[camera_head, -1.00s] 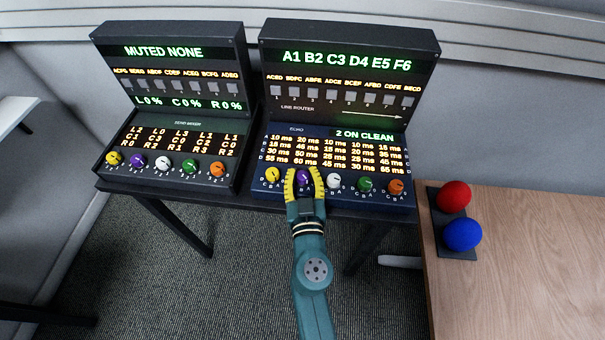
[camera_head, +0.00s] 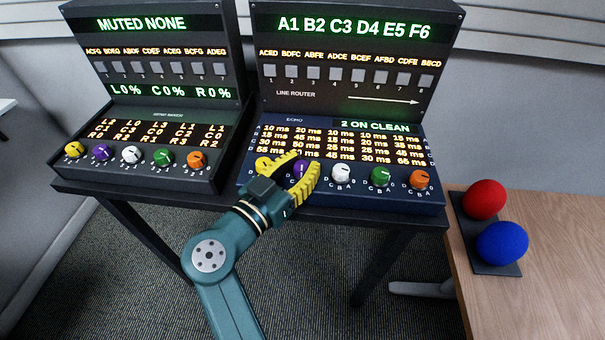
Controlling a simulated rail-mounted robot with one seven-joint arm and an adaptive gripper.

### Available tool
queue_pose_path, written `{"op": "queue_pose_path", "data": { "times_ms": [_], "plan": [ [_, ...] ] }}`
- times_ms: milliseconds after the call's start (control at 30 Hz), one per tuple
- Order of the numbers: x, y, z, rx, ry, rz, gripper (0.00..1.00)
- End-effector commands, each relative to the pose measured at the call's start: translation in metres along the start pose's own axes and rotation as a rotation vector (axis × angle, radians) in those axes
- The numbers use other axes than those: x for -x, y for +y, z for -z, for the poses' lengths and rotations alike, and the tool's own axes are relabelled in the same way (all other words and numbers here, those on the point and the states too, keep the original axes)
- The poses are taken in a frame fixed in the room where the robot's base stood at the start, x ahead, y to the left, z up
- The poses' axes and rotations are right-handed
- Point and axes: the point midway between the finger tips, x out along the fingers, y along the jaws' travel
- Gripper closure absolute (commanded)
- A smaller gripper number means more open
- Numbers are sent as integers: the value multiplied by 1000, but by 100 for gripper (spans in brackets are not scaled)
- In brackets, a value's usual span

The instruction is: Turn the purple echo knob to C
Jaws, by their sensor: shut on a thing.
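The purple echo knob (camera_head: 301,169) is second from the left in the knob row of the blue echo panel (camera_head: 425,160). My gripper (camera_head: 304,163) comes in from the lower left, tilted, with its yellow fingers on either side of this knob and shut on it. A small pale mark shows on the knob's face. The letters around it are mostly hidden by the fingers, so I cannot tell which letter it points at. The echo display (camera_head: 374,127) reads "2 ON CLEAN".
The yellow echo knob (camera_head: 263,163) is close beside my left finger and partly hidden. White (camera_head: 341,174), green (camera_head: 380,176) and orange (camera_head: 419,179) knobs stand to the right. A send mixer unit (camera_head: 150,115) is at left. Red (camera_head: 484,199) and blue (camera_head: 502,242) balls are at right.

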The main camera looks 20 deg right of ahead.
Motion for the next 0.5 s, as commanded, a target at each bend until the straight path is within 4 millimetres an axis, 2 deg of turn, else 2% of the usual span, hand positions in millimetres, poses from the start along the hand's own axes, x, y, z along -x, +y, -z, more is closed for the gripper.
{"op": "queue_pose_path", "data": {
  "times_ms": [500],
  "plan": [
    [0,0,2,0,1,-28,100]
  ]
}}
